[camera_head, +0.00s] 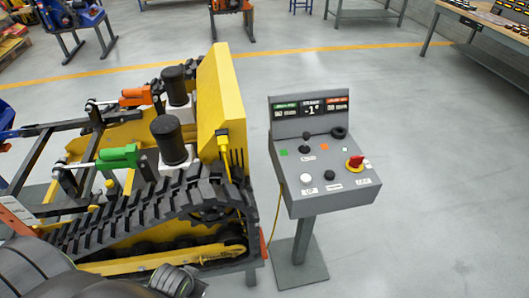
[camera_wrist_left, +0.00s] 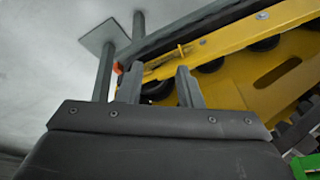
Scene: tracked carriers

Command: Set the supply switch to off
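In the head view only dark parts of my arm show at the bottom left. My right gripper is not in view.
The yellow carrier (camera_head: 222,95) with its black track (camera_head: 150,215) stands left of the console. A yellow cable (camera_head: 275,222) hangs between them. The console also has a white button (camera_head: 306,181), black knobs and a display (camera_head: 311,107). The floor right of the console is clear.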

